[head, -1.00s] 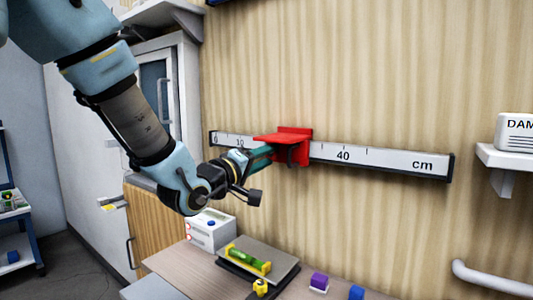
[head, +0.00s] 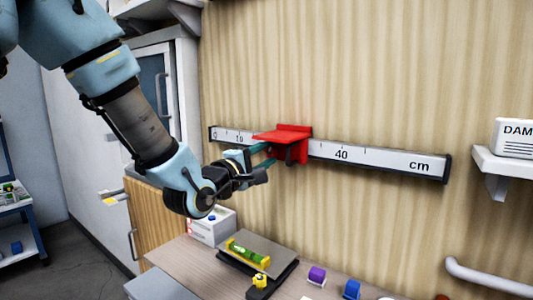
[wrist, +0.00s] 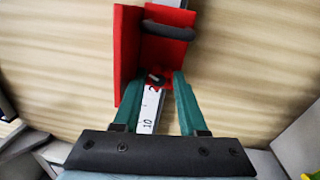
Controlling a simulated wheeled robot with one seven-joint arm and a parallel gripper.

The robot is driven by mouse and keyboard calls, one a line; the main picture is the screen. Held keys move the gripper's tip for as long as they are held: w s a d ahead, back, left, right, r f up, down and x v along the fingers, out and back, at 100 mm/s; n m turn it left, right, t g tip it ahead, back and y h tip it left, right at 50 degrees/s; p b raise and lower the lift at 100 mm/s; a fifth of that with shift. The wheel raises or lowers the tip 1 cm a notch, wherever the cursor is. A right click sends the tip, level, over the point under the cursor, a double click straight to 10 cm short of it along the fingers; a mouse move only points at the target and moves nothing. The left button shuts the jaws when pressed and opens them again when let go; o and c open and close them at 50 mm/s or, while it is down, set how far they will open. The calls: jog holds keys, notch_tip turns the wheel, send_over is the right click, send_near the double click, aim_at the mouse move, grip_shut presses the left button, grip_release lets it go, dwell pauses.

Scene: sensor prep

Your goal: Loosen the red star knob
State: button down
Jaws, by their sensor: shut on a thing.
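A red slider carriage (head: 283,133) with a flat top plate sits on the white centimetre rail (head: 375,157) on the wall. The carriage also shows in the wrist view (wrist: 127,50), with a black handle (wrist: 168,30) on it. My gripper (head: 271,155) reaches the carriage's left side. In the wrist view, its teal fingers (wrist: 162,77) stand on both sides of a small red and dark part at the carriage's near end, the red star knob (wrist: 156,79). The fingers are shut on it. Its star shape cannot be made out, and the head view hides it.
Below is a bench (head: 207,261) with a white box (head: 212,229), a green and yellow level (head: 247,252) on a grey plate, and purple (head: 317,275) and blue (head: 351,289) blocks. A white shelf (head: 505,161) is at right.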

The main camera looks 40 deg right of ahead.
dwell(0.3)
jog(key=shift+c, duration=2.3)
grip_release()
jog(key=shift+r, duration=0.1)
